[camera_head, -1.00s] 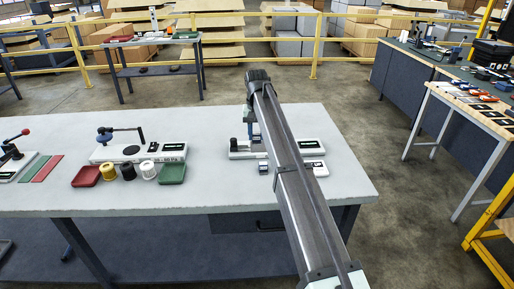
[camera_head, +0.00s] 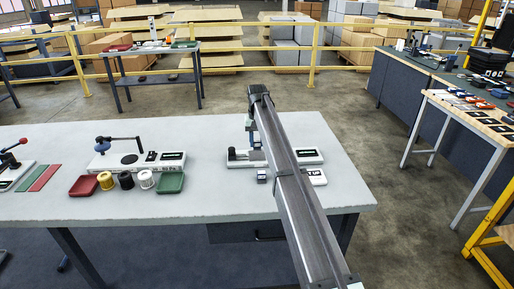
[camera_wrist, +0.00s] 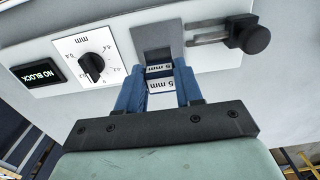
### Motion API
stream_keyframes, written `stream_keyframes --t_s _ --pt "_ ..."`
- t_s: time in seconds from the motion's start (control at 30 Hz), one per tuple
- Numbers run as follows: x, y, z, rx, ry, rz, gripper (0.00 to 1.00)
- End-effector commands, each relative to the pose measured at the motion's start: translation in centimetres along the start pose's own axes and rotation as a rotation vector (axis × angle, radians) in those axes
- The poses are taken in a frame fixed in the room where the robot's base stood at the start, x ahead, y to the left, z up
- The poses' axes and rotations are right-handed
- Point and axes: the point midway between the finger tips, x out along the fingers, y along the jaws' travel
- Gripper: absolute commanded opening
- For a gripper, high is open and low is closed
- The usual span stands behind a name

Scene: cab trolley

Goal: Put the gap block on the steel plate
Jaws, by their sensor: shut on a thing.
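My gripper (camera_wrist: 160,80) has blue fingers in the wrist view, shut on the gap block (camera_wrist: 162,86), a small block with pale faces marked "5 mm". Two such markings show one above the other between the fingers. The grey steel plate (camera_wrist: 157,38) lies just beyond the fingertips on the white device (camera_wrist: 120,55). I cannot tell whether block and plate touch.
A dial (camera_wrist: 92,64) and a black knob (camera_wrist: 250,36) flank the plate. A small dark block-like item (camera_head: 262,176) and a label plate (camera_head: 316,178) are on the table in front of the device. Red (camera_head: 84,185) and green (camera_head: 170,182) trays and several spools stand left.

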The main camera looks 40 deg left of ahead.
Motion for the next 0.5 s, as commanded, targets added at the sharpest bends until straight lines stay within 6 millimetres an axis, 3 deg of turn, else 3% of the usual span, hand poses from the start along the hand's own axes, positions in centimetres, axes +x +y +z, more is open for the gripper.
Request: stream_keyframes --t_s 0.23,0.5 --pt "2.9 0.0 0.1 0.000 -0.001 0.000 0.03" --pt "3.1 0.0 0.0 0.000 0.000 0.000 0.03"
